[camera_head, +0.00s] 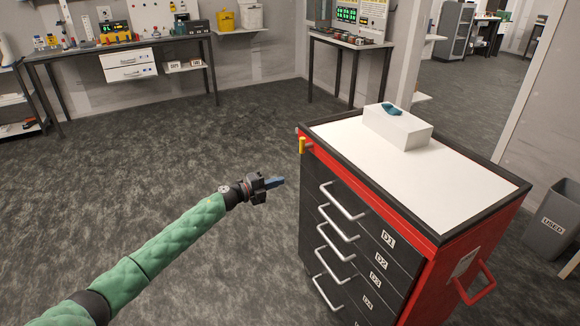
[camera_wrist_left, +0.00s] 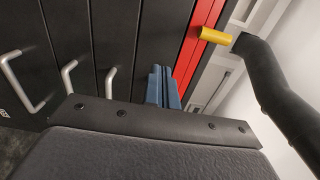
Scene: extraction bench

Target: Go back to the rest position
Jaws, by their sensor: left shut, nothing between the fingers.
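My left gripper (camera_head: 274,183) reaches in from the left in the head view, on an arm with a green padded sleeve. Its blue fingers are together with nothing between them. It is in the air over the floor, just left of the drawer cabinet (camera_head: 380,243) and apart from its front. In the left wrist view the blue fingertips (camera_wrist_left: 164,88) point toward the dark drawer fronts (camera_wrist_left: 115,40) and the red frame. My right gripper is in neither view.
The red and black cabinet has several silver handles (camera_head: 343,201) sticking out and a yellow peg (camera_head: 302,146) at its corner. A white box (camera_head: 398,128) stands on its white top. A grey bin (camera_head: 553,218) is at the right. The carpet (camera_head: 150,165) left of my arm is clear.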

